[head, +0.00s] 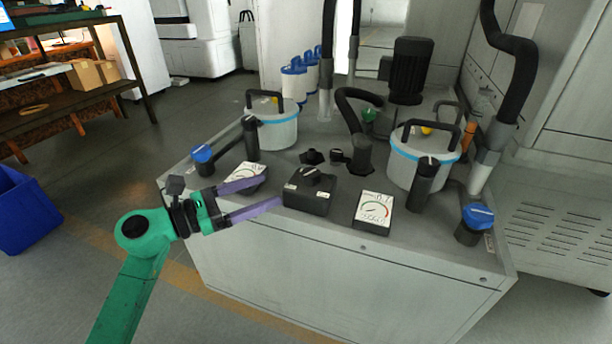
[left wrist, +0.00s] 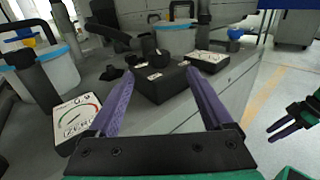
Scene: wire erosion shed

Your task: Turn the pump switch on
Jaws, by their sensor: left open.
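The pump switch is a black box (head: 309,197) with a black rotary knob (head: 312,177) on top and small white labels. It sits on the grey cabinet's top near the front edge. I cannot read which way the knob points. My left gripper (head: 257,195), with purple fingers, is open and empty just left of the box. In the left wrist view, the box (left wrist: 160,84) lies beyond and between the open fingers (left wrist: 158,90), apart from them. My right gripper (left wrist: 284,126) shows only in the left wrist view, at the right, over the floor, its fingers apart and empty.
White gauges flank the switch, one left (head: 249,173) partly behind my fingers, one right (head: 373,210). Blue-topped valves (head: 202,154) (head: 478,217) stand at the corners. Lidded canisters (head: 275,128) (head: 424,157), black hoses and a motor (head: 410,68) stand behind.

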